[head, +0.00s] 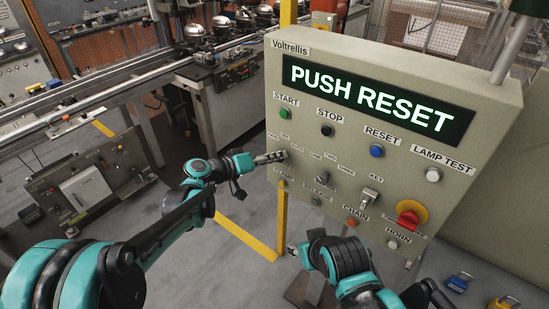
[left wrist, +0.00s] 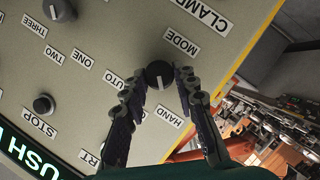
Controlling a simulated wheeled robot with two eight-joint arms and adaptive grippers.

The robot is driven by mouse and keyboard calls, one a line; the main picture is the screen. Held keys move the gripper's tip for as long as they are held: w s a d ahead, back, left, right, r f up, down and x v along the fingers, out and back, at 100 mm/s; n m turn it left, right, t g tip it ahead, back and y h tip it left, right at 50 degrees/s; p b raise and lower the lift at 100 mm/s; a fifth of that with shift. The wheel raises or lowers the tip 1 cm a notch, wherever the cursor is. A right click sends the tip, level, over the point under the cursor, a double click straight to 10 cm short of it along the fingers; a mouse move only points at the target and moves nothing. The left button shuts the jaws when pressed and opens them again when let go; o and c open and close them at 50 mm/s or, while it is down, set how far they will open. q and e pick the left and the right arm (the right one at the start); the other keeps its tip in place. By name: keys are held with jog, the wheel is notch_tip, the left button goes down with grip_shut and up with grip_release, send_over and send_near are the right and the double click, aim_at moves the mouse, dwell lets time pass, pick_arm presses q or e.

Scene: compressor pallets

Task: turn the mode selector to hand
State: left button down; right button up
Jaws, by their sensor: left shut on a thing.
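The mode selector is a round black knob (left wrist: 160,74) on the beige panel, beside the MODE label (left wrist: 182,42). The AUTO label (left wrist: 124,107) and HAND label (left wrist: 170,117) lie near it in the left wrist view; a finger covers the space between them. I cannot make out which way the knob points. My left gripper (head: 272,157) reaches the panel from the left in the head view; in the left wrist view its fingers (left wrist: 162,82) are shut on the knob, one on each side. My right arm (head: 342,262) is low in front of the panel; its fingers are not clear.
The panel's lit display (head: 369,97) reads PUSH RESET. Start (head: 285,113), stop (head: 327,130) and reset (head: 376,151) buttons sit above the selectors. A red emergency button (head: 407,217) is lower right. A yellow post (head: 282,212) stands by the panel's left edge.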

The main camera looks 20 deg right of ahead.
dwell(0.3)
pick_arm(q)
jog(key=c, duration=1.2)
grip_release()
jog(key=v, duration=1.2)
jog(key=s+a+f+n+y, duration=0.1)
jog(key=s+a+f+y, duration=0.2)
jog(key=s+a, duration=0.4)
jog(key=s+a+f+n+t+y, duration=0.1)
jog(key=s+a+f+y, duration=0.3)
jog(key=a, duration=0.5)
jog(key=s+a+f+n+y, duration=0.2)
jog(key=s+a+f+y, duration=0.1)
jog(key=s+a+y, duration=0.3)
jog(key=shift+s+a+f+t+y, duration=0.15)
jog(key=shift+s+a, duration=0.2)
jog(key=shift+s, duration=0.45)
jog(key=shift+s+a+t+y, duration=0.1)
jog(key=shift+s+a, duration=0.25)
jog(key=shift+s, duration=0.45)
jog(key=shift+s+a+f+t+y, duration=0.15)
jog(key=shift+s+a, duration=0.2)
jog(key=shift+s, duration=0.45)
